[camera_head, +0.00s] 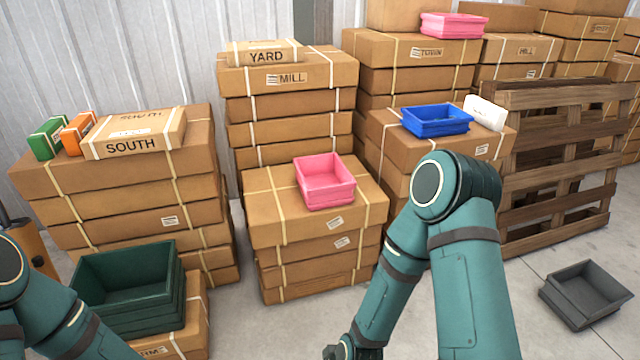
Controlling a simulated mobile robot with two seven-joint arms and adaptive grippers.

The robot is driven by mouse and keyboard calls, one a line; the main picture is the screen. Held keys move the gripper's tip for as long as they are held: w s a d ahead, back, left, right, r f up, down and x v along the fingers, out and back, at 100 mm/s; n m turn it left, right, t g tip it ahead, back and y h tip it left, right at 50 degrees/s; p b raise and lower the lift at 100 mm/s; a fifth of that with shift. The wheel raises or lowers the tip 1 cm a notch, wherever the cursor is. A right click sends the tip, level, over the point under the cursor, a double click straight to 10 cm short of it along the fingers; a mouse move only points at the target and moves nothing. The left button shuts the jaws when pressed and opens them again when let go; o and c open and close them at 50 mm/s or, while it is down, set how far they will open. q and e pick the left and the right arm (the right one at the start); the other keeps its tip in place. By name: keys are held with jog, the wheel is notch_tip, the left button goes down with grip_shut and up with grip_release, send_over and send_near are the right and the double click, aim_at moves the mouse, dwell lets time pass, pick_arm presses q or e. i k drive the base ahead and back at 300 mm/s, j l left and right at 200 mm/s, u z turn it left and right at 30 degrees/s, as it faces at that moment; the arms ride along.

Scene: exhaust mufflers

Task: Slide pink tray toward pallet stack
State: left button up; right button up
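A pink tray (325,182) sits empty on the top box of the middle front carton stack (270,215), toward its right side. A second pink tray (454,25) sits high on a carton stack at the back right. Wooden pallets (553,160) stand on edge at the right, leaning by the cartons. My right arm is in front of the right side, reaching down; its gripper lies below the picture's bottom edge. My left arm shows at the lower left, and its gripper is out of view. Neither gripper is seen touching a tray.
A blue tray (437,121) and a white item (485,113) sit on cartons right of centre. Green trays (125,285) stand at lower left. Dark grey trays (585,293) lie on the right floor. Tall cartons (288,100) rise behind. Floor between is clear.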

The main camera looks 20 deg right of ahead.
aim_at(324, 181)
jog(key=i+l+u, duration=0.25)
jog(key=i+l, duration=0.2)
jog(key=l, duration=0.2)
jog(key=i+l+u, duration=0.3)
jog(key=l, duration=0.4)
jog(key=i+l+u, duration=0.1)
jog(key=l, duration=0.25)
jog(key=i+l+u, duration=0.2)
jog(key=i+l, duration=0.25)
jog(key=i+l+u, duration=0.2)
jog(key=i+l, duration=0.25)
jog(key=l, duration=0.15)
